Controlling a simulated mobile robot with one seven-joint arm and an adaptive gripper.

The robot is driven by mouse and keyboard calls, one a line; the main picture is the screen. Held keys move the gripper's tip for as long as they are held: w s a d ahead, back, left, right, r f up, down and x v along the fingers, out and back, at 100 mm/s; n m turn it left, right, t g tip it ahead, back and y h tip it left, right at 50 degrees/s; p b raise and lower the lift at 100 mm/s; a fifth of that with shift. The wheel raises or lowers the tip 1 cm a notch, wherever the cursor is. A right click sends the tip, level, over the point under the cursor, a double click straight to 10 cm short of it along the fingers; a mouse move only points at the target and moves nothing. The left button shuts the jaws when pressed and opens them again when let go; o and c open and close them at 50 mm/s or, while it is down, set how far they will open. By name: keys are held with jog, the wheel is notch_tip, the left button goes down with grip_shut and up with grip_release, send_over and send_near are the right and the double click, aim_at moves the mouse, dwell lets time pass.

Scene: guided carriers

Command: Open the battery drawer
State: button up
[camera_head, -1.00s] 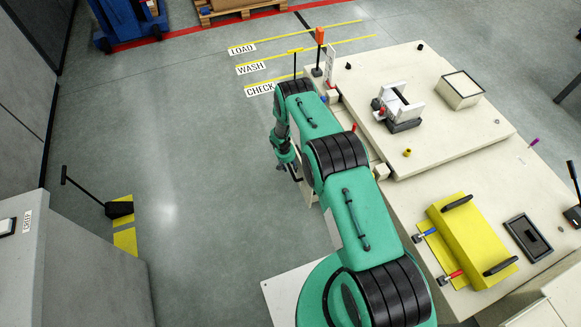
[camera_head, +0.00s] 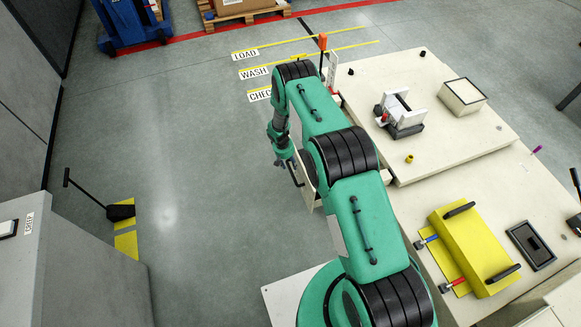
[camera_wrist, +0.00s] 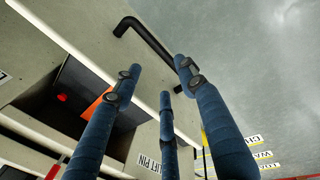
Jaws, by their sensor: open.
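A pale panel with a black bar handle (camera_wrist: 148,42) fills the upper part of the wrist view; I take it for the battery drawer's front, though no battery label shows. My gripper (camera_wrist: 161,82) is open, its three blue fingers apart and pointing toward the handle. The right fingertip overlaps the handle's near end in the picture; I cannot tell whether they touch. Nothing is held. In the head view, my gripper (camera_head: 287,160) hangs beside the table's left side, by a pale panel (camera_head: 306,190) with a black handle, partly hidden by my arm.
A dark recess (camera_wrist: 80,90) with red and orange parts lies beside the panel, near a "LIFT PIN" label (camera_wrist: 149,164). A yellow case (camera_head: 470,246) and black tray (camera_head: 531,245) lie on the table (camera_head: 425,195).

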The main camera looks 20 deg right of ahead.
jog(key=shift+a+r, duration=0.15)
jog(key=shift+r, duration=0.55)
jog(key=shift+a+r, duration=0.1)
jog(key=shift+r, duration=0.55)
